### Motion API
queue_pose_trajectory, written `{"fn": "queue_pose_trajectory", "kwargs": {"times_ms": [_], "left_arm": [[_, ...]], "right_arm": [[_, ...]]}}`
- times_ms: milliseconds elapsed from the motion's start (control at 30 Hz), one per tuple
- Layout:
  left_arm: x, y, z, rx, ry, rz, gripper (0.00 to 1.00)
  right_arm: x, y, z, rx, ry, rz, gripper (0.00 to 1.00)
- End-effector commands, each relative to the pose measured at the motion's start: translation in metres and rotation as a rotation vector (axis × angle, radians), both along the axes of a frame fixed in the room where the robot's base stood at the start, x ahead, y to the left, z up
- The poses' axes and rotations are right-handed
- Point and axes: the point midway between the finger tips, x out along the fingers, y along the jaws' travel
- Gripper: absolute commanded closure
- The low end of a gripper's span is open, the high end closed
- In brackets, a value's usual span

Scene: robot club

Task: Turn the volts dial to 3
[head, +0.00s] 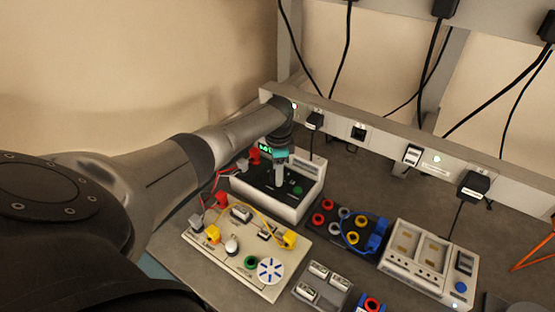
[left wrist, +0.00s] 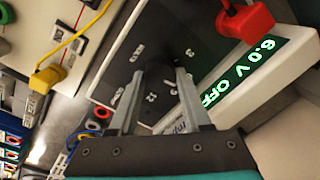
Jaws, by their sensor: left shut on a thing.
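The power supply (head: 262,200) is a white box with a black sloped panel, left of the middle in the head view. My left gripper (head: 280,183) points down onto the panel. In the left wrist view the fingers of this gripper (left wrist: 157,92) are shut on a dark round dial (left wrist: 156,76), apparently the volts dial. Small white marks surround it; the fingers partly hide them, and its pointer is not clear. A green knob (head: 297,190) sits right of the gripper. My right gripper is not in view.
A cream circuit board (head: 215,252) with yellow leads and a lamp lies in front of the supply. A dark socket block (head: 335,239) and a white meter-like unit (head: 400,275) stand to the right. A socket rail (head: 385,143) runs behind.

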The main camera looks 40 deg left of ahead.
Motion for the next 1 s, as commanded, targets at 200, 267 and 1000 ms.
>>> {"fn": "queue_pose_trajectory", "kwargs": {"times_ms": [200, 267, 1000], "left_arm": [[0.001, -0.001, 0.002, -0.003, 0.001, 0.205, 1.00], [0.001, -0.001, 0.002, -0.002, 0.000, 0.263, 1.00], [0.003, 0.002, 0.000, 0.000, 0.000, 0.890, 1.00]], "right_arm": [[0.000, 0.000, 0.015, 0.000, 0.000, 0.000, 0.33], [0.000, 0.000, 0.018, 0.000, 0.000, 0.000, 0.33], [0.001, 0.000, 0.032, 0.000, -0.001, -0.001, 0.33]]}}
